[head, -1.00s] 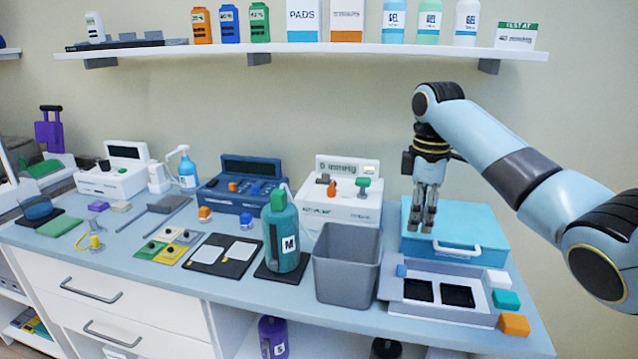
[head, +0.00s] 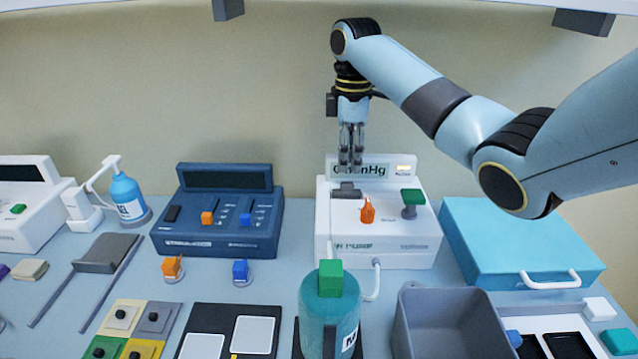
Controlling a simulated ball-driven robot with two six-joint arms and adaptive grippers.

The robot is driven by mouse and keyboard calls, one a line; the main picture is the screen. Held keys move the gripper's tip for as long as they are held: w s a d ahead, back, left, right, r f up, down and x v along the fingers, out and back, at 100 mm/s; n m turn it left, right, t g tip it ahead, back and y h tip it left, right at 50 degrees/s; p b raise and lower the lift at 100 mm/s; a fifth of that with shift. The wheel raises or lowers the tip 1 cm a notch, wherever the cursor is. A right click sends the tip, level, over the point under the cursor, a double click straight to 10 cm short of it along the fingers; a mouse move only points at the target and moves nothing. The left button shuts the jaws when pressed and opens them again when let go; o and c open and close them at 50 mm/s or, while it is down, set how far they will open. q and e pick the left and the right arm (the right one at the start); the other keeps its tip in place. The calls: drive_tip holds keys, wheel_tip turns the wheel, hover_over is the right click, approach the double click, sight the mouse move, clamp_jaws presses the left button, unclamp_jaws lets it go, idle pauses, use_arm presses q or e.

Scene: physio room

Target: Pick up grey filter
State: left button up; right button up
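A small dark grey block (head: 346,188), which looks like the grey filter, sits on the upper left of the white pump unit (head: 385,245). My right gripper (head: 350,163) points straight down in front of the unit's raised display panel (head: 340,172), just above the grey block in the picture. Its fingers look close together with nothing visible between them, but I cannot tell if they are open or shut. A gap shows between fingertips and block. My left gripper is not in view.
An orange knob (head: 367,211) and a green-topped knob (head: 411,200) stand right of the block. A teal bottle (head: 330,310) and a grey bin (head: 450,320) stand in front. A blue device (head: 218,225) is at left, a turquoise case (head: 515,240) at right.

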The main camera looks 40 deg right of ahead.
sight(347, 183)
drive_tip(key=f, duration=0.3)
drive_tip(key=shift+s+f+p, duration=0.1)
drive_tip(key=shift+s+p, duration=0.1)
drive_tip(key=shift+p, duration=0.2)
drive_tip(key=f, duration=0.3)
drive_tip(key=shift+w, duration=0.3)
drive_tip(key=shift+s+f, duration=0.1)
drive_tip(key=shift+f, duration=0.35)
drive_tip(key=c, duration=0.4)
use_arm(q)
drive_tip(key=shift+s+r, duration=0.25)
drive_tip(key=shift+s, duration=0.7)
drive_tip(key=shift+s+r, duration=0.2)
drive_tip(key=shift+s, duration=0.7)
use_arm(e)
clamp_jaws()
